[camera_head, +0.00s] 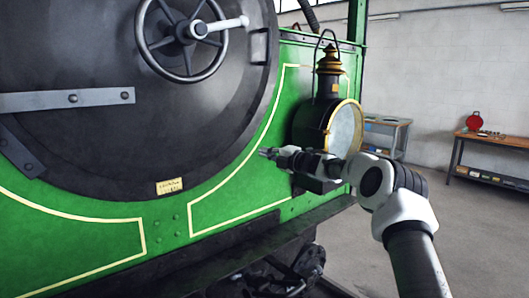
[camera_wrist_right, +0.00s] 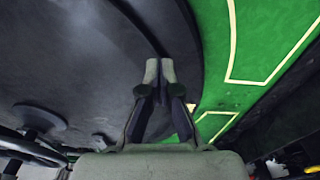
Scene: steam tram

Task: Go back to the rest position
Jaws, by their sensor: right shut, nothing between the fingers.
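My right gripper (camera_head: 266,153) is in front of the tram's green front plate, at the right of the round dark smokebox door (camera_head: 100,130). In the right wrist view its two fingers (camera_wrist_right: 160,70) are together with nothing between them. They point toward the dark door, close to its rim beside the green plate (camera_wrist_right: 260,60). I cannot tell whether they touch it. My right arm comes in from the lower right, passing in front of the lower part of the lamp (camera_head: 343,128). My left gripper is not in view.
A handwheel (camera_head: 182,40) with a light handle sticks out from the door. A dark ledge (camera_head: 200,262) runs below the green front. A workbench (camera_head: 490,155) with a red item (camera_head: 474,121) and another bench (camera_head: 385,130) stand behind at right. The floor at right is free.

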